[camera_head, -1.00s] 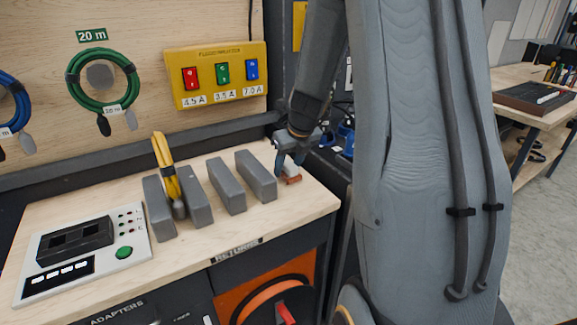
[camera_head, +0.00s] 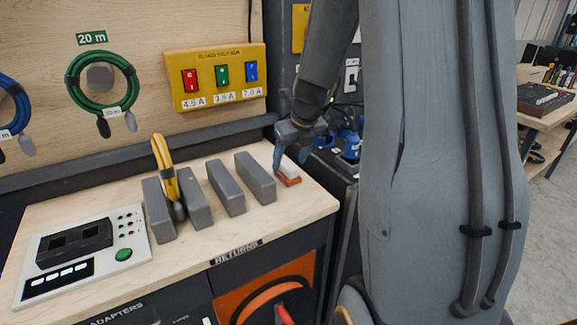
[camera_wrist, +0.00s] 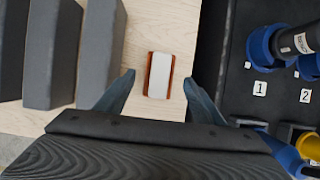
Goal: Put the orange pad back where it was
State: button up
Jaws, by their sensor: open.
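The orange pad (camera_head: 291,182) lies flat on the wooden bench top, near its right edge. It is a small orange-brown piece with a pale grey-white block or top layer on it; I cannot tell whether the two are one piece. In the wrist view the orange pad (camera_wrist: 150,88) shows as orange strips along both long sides of the pale top. My gripper (camera_head: 284,164) is open and empty, close to the pad. In the wrist view the fingertips of my gripper (camera_wrist: 159,79) stand on either side of the pad, with gaps on both sides.
Several upright grey blocks (camera_head: 256,177) stand left of the pad, the nearest close to my left finger (camera_wrist: 100,50). A yellow cable (camera_head: 163,165) hangs between two of them. Right of the bench edge is a dark panel (camera_wrist: 250,95) with blue connectors (camera_wrist: 262,45).

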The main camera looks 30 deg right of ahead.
jog(key=v, duration=0.8)
dwell(0.4)
